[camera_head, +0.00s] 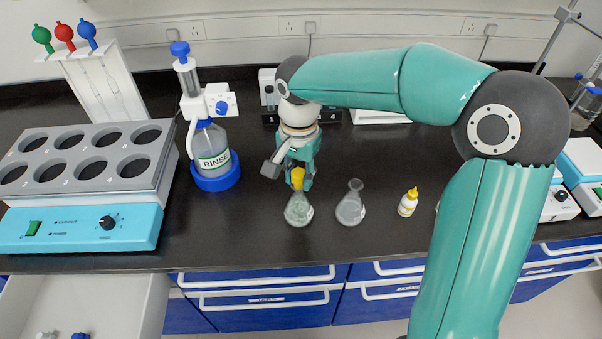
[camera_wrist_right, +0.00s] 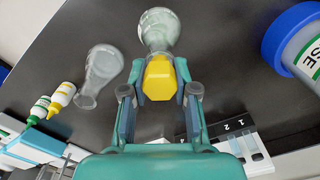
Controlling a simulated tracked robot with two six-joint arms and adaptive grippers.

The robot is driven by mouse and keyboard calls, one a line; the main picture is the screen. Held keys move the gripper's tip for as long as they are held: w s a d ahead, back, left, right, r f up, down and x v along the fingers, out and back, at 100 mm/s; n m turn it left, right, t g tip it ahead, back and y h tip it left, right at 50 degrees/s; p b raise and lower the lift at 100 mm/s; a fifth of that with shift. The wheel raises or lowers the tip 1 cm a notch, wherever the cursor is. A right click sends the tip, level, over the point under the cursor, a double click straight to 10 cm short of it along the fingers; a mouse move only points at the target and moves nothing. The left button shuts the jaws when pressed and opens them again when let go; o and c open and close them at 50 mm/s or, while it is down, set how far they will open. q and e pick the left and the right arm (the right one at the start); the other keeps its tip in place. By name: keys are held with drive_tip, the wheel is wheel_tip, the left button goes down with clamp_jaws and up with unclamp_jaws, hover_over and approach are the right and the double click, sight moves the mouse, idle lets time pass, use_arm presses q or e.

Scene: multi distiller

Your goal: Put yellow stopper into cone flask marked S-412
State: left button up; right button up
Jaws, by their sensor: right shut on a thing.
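My right gripper (camera_head: 299,182) points down and is shut on the yellow stopper (camera_head: 297,174). The stopper also shows between the fingers in the wrist view (camera_wrist_right: 159,80). A clear cone flask (camera_head: 298,211) stands upright directly under it, and its body shows past the stopper in the wrist view (camera_wrist_right: 159,30). The stopper is at or just over its mouth; I cannot tell whether it sits inside the neck. A second clear cone flask (camera_head: 350,208) stands to the right, its mouth open. No marking is readable on either flask. My left gripper is in neither view.
A rinse bottle (camera_head: 211,155) stands left of the flasks, beside a grey and blue heating block (camera_head: 85,185). A small yellow-capped bottle (camera_head: 408,203) stands to the right. An open drawer (camera_head: 85,300) juts out at lower left. The counter's front strip is clear.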

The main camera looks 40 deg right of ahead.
drive_tip(key=o, duration=0.8)
wheel_tip(320, 180, up, 12)
drive_tip(key=shift+f, duration=0.1)
idle(0.5)
